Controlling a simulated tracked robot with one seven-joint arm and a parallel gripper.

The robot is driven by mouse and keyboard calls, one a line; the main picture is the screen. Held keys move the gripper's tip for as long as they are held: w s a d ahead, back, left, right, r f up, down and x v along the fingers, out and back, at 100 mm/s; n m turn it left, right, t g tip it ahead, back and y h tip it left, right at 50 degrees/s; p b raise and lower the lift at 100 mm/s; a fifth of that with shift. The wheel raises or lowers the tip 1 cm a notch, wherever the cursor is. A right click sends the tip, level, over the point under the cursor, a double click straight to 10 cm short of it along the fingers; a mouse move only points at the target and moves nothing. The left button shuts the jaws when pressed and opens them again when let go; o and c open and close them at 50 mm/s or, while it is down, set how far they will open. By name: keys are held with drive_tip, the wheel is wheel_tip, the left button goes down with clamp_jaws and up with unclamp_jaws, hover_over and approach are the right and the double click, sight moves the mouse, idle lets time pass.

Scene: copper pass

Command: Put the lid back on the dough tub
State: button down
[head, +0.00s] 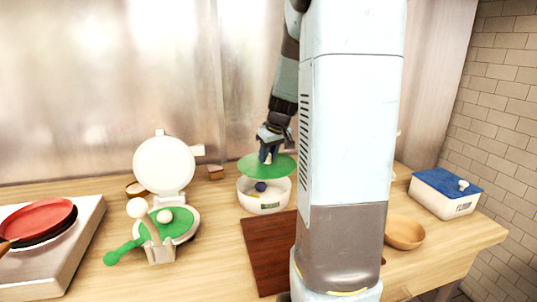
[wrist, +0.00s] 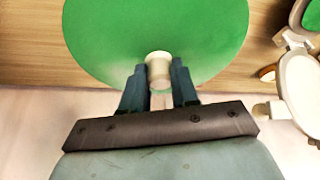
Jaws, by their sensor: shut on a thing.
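A round green lid (head: 284,167) hangs from my gripper (head: 268,156) in the head view. In the wrist view my gripper (wrist: 158,88) is shut on the lid's pale knob (wrist: 158,66), with the green disc (wrist: 150,28) beyond it. The round white tub (head: 279,201) with a small label stands on the counter, and the lid appears over it with a gap. The lid hides the tub's back rim. A small dark blue round thing (head: 260,186) shows at the tub's opening.
A red pan (head: 38,220) sits further left. A brown board (head: 262,250) lies in front. A wooden bowl (head: 404,233) and blue-lidded box (head: 446,190) are right.

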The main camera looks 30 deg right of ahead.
sight(266, 164)
drive_tip(key=shift+w+a+f, duration=0.1)
drive_tip(key=shift+a+f, duration=0.15)
drive_tip(key=shift+f, duration=0.3)
drive_tip(key=shift+w+a+f, duration=0.1)
drive_tip(key=shift+a+f, duration=0.15)
drive_tip(key=shift+f, duration=2.15)
drive_tip(key=shift+f, duration=0.1)
idle(0.5)
drive_tip(key=c, duration=0.8)
unclamp_jaws()
drive_tip(key=shift+o, duration=0.2)
drive_tip(key=o, duration=0.5)
drive_tip(key=shift+w, duration=0.1)
drive_tip(key=shift+c, duration=0.2)
drive_tip(key=shift+r, duration=3.5)
